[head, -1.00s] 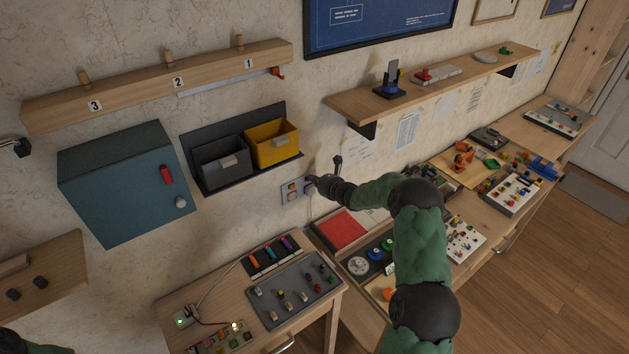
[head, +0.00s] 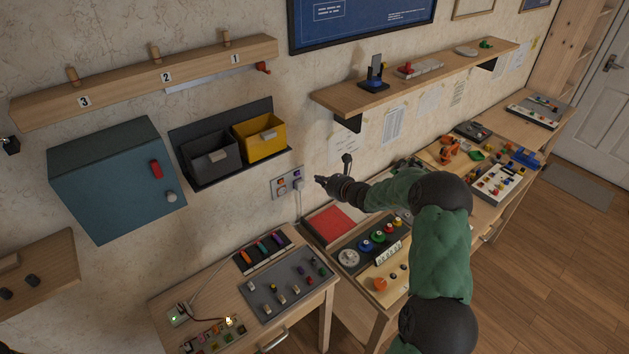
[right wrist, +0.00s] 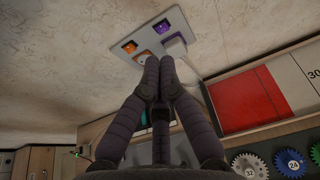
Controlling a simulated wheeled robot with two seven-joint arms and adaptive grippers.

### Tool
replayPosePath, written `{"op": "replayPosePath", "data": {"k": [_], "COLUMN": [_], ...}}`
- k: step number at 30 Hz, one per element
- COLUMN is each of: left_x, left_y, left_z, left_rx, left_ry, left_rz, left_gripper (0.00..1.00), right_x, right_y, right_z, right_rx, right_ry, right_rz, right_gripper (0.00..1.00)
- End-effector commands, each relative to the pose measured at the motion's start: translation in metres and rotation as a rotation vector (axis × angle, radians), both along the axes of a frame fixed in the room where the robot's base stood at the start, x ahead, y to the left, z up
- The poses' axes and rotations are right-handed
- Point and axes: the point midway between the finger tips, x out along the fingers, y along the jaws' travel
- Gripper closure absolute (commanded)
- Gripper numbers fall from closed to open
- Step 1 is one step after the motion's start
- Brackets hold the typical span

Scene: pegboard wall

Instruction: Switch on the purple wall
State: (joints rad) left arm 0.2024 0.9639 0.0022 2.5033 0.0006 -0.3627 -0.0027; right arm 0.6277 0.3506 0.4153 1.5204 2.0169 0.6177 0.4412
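A pale wall plate (head: 280,190) is on the wall below the yellow bin. In the right wrist view the plate (right wrist: 150,41) has an orange switch (right wrist: 129,47) and a purple switch (right wrist: 163,27). Below them are an orange socket (right wrist: 146,55) and a white plug (right wrist: 175,47) with a cord hanging down. The purple switch also shows in the head view (head: 296,174). Whether it is on is too small to tell. My right gripper (head: 318,180) is empty, fingertips together, just right of the plate and apparently clear of it. My left gripper is out of view.
Two bins, a grey one (head: 211,156) and a yellow one (head: 260,138), hang above the plate. A teal cabinet (head: 115,180) is to the left. A wooden shelf (head: 420,75) is above right. Desks with a grey board (head: 288,284) and a red panel (head: 333,226) stand below.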

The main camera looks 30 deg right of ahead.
Motion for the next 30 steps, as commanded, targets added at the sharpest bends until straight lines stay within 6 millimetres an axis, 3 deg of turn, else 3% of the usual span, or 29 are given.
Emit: {"op": "replayPosePath", "data": {"k": [9, 30], "left_x": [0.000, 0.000], "left_y": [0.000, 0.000], "left_z": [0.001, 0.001], "left_rx": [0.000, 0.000], "left_ry": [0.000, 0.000], "left_rz": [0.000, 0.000], "left_gripper": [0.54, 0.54], "right_x": [-0.018, -0.019], "right_y": [-0.001, -0.001], "right_z": [0.012, 0.013], "right_rx": [0.001, 0.001], "right_ry": [0.001, 0.001], "right_rz": [0.001, 0.001], "right_gripper": [1.00, 1.00]}}
